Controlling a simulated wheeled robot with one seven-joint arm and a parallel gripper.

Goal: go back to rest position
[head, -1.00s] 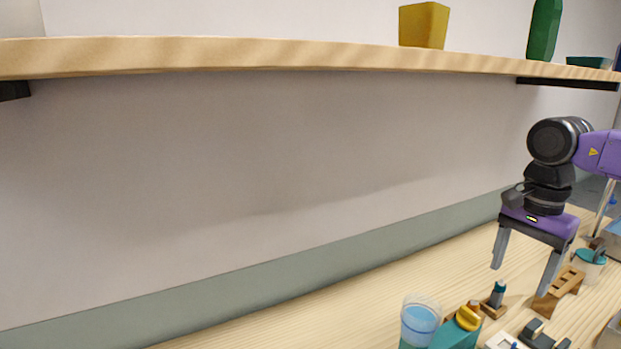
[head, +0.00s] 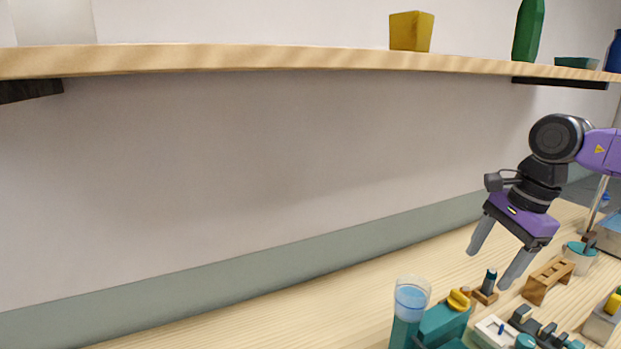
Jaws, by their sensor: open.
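My gripper (head: 497,268) is at the right of the head view, above the wooden bench. Its two grey fingers are spread apart with nothing between them. It is tilted, with the fingers pointing down and to the left. A wooden rack (head: 548,280) stands on the bench to the right of the fingertips. No glass rod can be made out clearly.
A beaker with blue liquid (head: 411,298) stands at the front beside a teal device (head: 443,322). A teal-lidded pot (head: 580,255) is at the right. A wall shelf (head: 250,58) holds a yellow pot (head: 411,31) and a green bottle (head: 528,30). The bench's left is clear.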

